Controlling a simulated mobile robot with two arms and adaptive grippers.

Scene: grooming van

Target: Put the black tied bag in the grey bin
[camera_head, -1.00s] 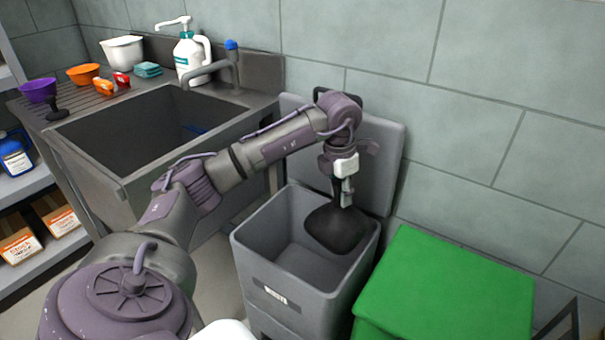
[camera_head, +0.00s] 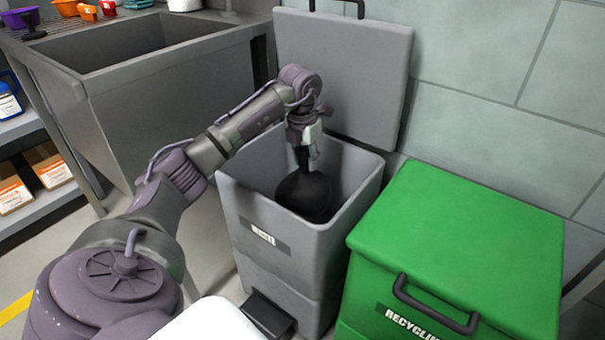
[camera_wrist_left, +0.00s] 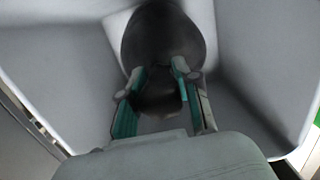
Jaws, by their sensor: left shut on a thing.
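The black tied bag (camera_head: 303,194) hangs from my left gripper (camera_head: 308,160) inside the opening of the grey bin (camera_head: 262,238). The bin's lid stands open against the wall behind it. My left gripper is shut on the bag's neck, with the fingers pointing down. In the left wrist view the bag (camera_wrist_left: 162,38) shows as a dark round shape beyond the green-padded fingers (camera_wrist_left: 160,92), with the bin's pale inner walls (camera_wrist_left: 62,75) around it. Whether the bag touches the bin floor cannot be told. My right gripper is not in view.
A green recycling bin (camera_head: 460,245) with a closed lid and black handle stands right beside the grey bin. A steel sink (camera_head: 190,75) is at the back left, with bowls on its drainboard. A shelf (camera_head: 35,210) with boxes is at far left. A black pedal (camera_head: 268,314) juts from the grey bin's front.

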